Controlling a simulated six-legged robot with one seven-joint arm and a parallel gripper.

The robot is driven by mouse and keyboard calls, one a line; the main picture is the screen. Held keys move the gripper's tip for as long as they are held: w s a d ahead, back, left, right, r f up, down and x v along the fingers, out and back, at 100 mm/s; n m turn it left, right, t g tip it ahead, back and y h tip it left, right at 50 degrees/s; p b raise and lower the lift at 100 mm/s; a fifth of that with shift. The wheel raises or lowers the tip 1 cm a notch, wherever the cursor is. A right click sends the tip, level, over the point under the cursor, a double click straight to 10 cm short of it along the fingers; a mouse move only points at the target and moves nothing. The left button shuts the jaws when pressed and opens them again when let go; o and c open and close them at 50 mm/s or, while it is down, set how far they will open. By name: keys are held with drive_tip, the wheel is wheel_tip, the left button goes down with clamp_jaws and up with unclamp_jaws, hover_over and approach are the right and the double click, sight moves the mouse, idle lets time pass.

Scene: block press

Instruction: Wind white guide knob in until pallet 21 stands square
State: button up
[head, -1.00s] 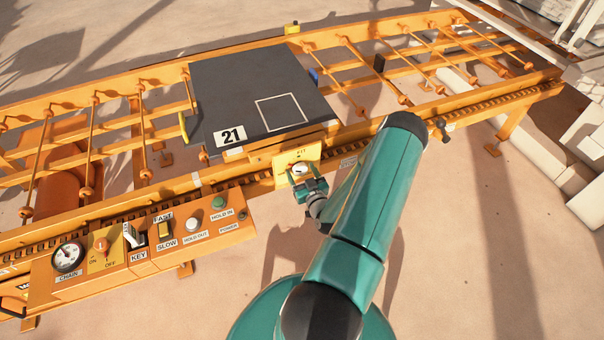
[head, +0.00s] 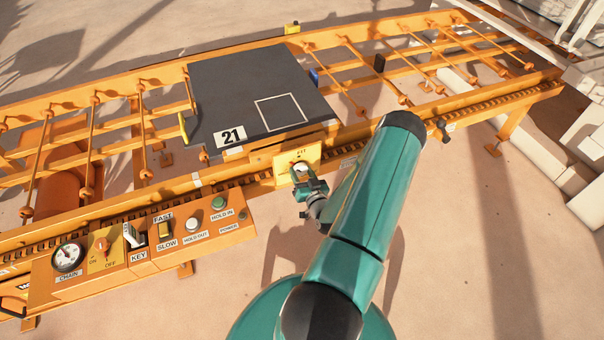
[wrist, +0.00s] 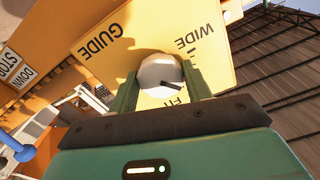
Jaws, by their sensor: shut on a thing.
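The white guide knob (wrist: 160,74) sits between the two fingers of my gripper (wrist: 162,88) in the wrist view, with a dark pointer mark on its face. My gripper is shut on it. In the head view my gripper (head: 305,180) reaches the yellow guide plate (head: 285,167) and hides much of the knob. The plate shows the words GUIDE, WIDE and FIT in the wrist view (wrist: 180,35). Pallet 21 (head: 235,85) is a dark slab with a white number label and a square outline, lying on the orange conveyor frame. It looks slightly turned to the rails.
The orange conveyor (head: 440,105) runs across the view with rollers and a chain along its near rail. A control box (head: 140,255) with a gauge, switches and buttons stands at the left. Sandy floor (head: 450,250) is clear at the right.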

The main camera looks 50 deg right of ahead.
drive_tip(key=o, duration=1)
drive_tip(key=shift+c, duration=0.2)
drive_tip(key=shift+s, duration=0.1)
drive_tip(key=v, duration=1.3)
drive_tip(key=shift+s+a, duration=0.2)
drive_tip(key=shift+s, duration=0.05)
drive_tip(key=shift+f, duration=0.1)
